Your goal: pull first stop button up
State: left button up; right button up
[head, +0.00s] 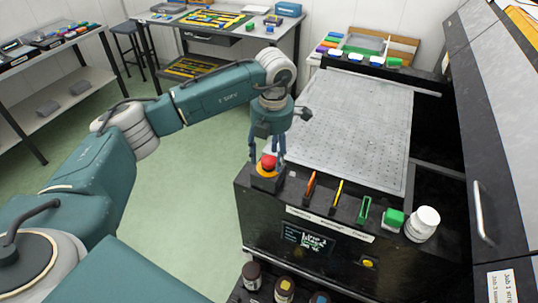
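The stop button (268,163) is a red mushroom knob on a yellow collar and dark box, at the front left corner of the black machine (345,250). My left gripper (266,152) points straight down from above. Its fingers reach to the red knob, one on the left and one on the right. The fingers look spread around the knob, but I cannot tell whether they touch it. My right gripper is not in view.
A grey perforated plate (355,120) lies behind the button. An orange tool (310,187), a yellow tool (337,193), a green clip (364,209), a green block (393,219) and a white bottle (422,224) stand to its right. Dark bottles (285,289) stand below.

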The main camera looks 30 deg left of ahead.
aim_at(271, 161)
pick_arm(q)
jog(key=shift+w+r, duration=0.1)
jog(key=shift+r, duration=0.35)
notch_tip(271, 161, up, 11)
jog(key=shift+s+d, duration=0.3)
jog(key=shift+d, duration=0.1)
